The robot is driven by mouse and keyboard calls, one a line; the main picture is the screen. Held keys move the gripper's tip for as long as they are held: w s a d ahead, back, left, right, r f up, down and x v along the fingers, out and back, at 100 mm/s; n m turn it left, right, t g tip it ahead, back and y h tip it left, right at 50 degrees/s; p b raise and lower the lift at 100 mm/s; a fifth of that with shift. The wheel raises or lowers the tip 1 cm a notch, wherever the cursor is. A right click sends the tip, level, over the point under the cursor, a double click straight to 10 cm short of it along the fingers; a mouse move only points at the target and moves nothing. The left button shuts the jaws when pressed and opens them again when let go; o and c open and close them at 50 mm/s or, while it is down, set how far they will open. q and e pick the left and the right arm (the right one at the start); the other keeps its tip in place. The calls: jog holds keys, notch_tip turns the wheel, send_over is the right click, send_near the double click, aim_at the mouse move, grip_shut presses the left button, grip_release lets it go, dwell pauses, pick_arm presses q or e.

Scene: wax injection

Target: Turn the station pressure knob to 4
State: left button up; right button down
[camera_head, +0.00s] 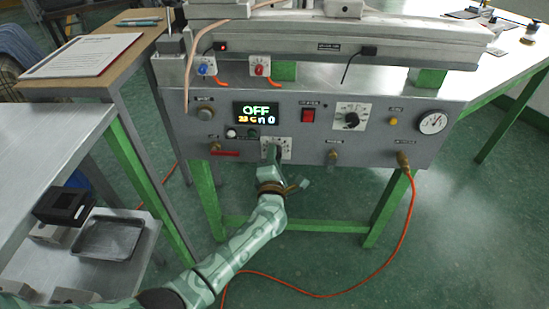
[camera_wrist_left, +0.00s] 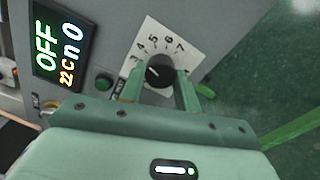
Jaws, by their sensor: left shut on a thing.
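The knob (camera_wrist_left: 160,71) is black and round, on a white dial plate (camera_wrist_left: 178,35) with numbers from 3 to 7 readable. A small light mark shows on the knob's left part; which number it points at is hard to tell. My left gripper (camera_wrist_left: 163,80) has its two green fingers on either side of the knob and is shut on it. In the head view my left gripper (camera_head: 271,157) reaches the dial plate (camera_head: 285,146) on the grey station front and hides the knob. My right gripper is not in view.
The display (camera_head: 256,112) reads OFF. A second dial (camera_head: 351,117), a red switch (camera_head: 308,115) and a gauge (camera_head: 432,122) are on the same panel. An orange hose (camera_head: 408,205) hangs from the right fitting. A side table (camera_head: 50,140) stands at the left.

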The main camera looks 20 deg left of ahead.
pick_arm(q)
jog(key=o, duration=1)
jog(key=shift+d, duration=0.1)
jog(key=shift+s, duration=0.1)
jog(key=p+v, duration=0.5)
jog(key=v, duration=1.1)
jog(key=shift+s+d, duration=0.1)
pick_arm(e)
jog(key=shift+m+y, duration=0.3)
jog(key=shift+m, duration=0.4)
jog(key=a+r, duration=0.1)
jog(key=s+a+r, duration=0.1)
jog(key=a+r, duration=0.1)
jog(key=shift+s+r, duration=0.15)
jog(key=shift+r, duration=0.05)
pick_arm(q)
jog(key=shift+p, duration=0.3)
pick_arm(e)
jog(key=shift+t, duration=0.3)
